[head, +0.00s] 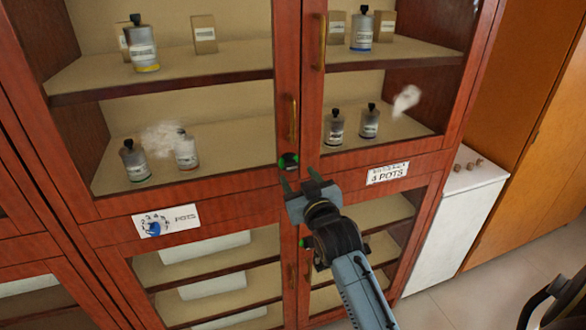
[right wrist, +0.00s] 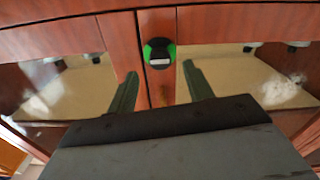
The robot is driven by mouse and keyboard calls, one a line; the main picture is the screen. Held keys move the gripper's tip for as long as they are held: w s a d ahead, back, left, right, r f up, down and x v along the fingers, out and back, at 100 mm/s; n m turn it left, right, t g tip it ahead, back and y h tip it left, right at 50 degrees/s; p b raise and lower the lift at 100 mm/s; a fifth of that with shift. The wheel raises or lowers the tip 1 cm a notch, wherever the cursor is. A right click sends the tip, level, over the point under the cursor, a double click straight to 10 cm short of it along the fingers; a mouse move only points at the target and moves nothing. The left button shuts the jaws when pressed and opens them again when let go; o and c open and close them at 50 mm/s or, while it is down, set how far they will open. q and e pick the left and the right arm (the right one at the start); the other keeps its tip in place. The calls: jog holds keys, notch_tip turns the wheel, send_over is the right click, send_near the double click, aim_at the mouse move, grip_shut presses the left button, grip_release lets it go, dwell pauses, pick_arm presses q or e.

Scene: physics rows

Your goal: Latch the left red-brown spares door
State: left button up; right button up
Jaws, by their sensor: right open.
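The left red-brown glass door (head: 287,60) has a brass handle (head: 292,118) on its right stile. It looks flush or nearly flush with its frame; I cannot tell whether a small gap remains. A round black and green latch knob (head: 289,160) sits at the door's lower right corner, where the doors meet. It also shows in the right wrist view (right wrist: 158,55), with a pale bar across it. My right gripper (head: 300,180) is open and empty just below the knob, not visibly touching it. Its two fingers (right wrist: 158,85) are spread on either side. My left gripper is not in view.
The right glass door has its own brass handle (head: 321,42). Pots and boxes stand on shelves behind the glass. Another green knob (head: 305,242) is below. A white cabinet (head: 450,230) stands right.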

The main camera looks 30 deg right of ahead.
aim_at(292, 167)
jog(key=x, duration=0.4)
jog(key=shift+w, duration=0.4)
jog(key=c, duration=1)
jog(key=shift+o, duration=0.2)
